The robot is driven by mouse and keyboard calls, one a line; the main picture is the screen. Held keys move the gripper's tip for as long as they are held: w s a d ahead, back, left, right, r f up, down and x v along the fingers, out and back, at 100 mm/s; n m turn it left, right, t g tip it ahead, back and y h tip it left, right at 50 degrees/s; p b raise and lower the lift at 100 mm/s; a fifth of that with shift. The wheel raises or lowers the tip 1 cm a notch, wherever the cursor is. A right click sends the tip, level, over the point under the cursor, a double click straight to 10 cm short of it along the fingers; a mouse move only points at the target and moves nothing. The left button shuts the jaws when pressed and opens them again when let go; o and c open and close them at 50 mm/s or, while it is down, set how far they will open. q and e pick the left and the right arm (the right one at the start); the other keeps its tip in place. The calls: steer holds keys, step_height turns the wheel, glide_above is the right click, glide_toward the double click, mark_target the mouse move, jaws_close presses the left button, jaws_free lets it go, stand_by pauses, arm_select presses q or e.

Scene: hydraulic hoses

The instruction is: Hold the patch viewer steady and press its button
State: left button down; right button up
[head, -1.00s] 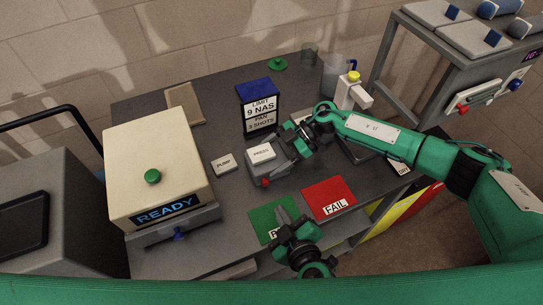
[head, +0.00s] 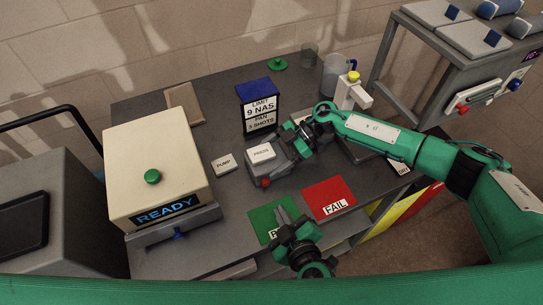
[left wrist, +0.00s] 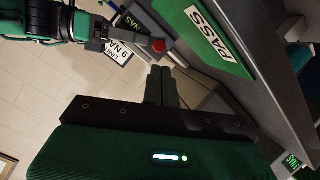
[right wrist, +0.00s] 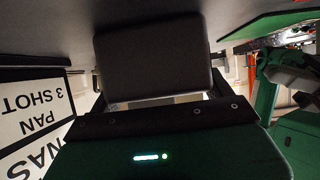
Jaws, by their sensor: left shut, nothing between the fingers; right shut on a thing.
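The patch viewer (head: 265,168) is a small grey box with a white labelled top and a red button (head: 265,183) on its near side. It is on or just above the table; I cannot tell which. My right gripper (head: 287,151) is shut on its right side. In the right wrist view the dark body of the viewer (right wrist: 152,55) fills the space between the fingers. My left gripper (head: 283,215) is shut and empty over the green pass card (head: 262,218), apart from the viewer. In the left wrist view the red button (left wrist: 158,45) shows beyond the shut fingertips (left wrist: 160,72).
A cream machine (head: 155,160) reading READY stands at the left. A PUMP block (head: 223,165) is left of the viewer, and a black limit sign (head: 260,110) stands behind it. A red FAIL card (head: 329,197) lies at the right front. A yellow-capped bottle (head: 352,92) stands at the back right.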

mark_target(269, 203)
stand_by(0.5)
arm_select(q)
steer(key=m+h, duration=0.1)
steer(key=f+m+h, duration=0.1)
steer(key=m+t+h, duration=0.1)
steer(key=shift+d+f+m+h, duration=0.15)
steer(key=shift+f+m+h, duration=0.15)
steer(key=shift+m+h, duration=0.1)
steer(key=m+h, duration=0.2)
steer(key=f+h, duration=0.1)
steer(key=shift+s+m, duration=0.3)
steer(key=shift+m, duration=0.1)
steer(key=m+h, duration=0.1)
steer(key=s+f+m+h, duration=0.1)
steer(key=shift+s+m+h, duration=0.15)
steer(key=shift+m+h, duration=0.15)
steer(key=shift+h, duration=0.1)
steer(key=shift+g, duration=0.3)
steer(key=shift+w+a, duration=0.55)
steer(key=shift+w, duration=0.8)
steer(key=shift+w+a, duration=0.5)
steer(key=shift+w, duration=0.8)
steer(key=shift+w+a, duration=0.55)
steer(key=shift+w, duration=0.8)
steer(key=shift+w, duration=0.15)
steer(key=shift+w+a, duration=0.15)
steer(key=shift+w, duration=0.1)
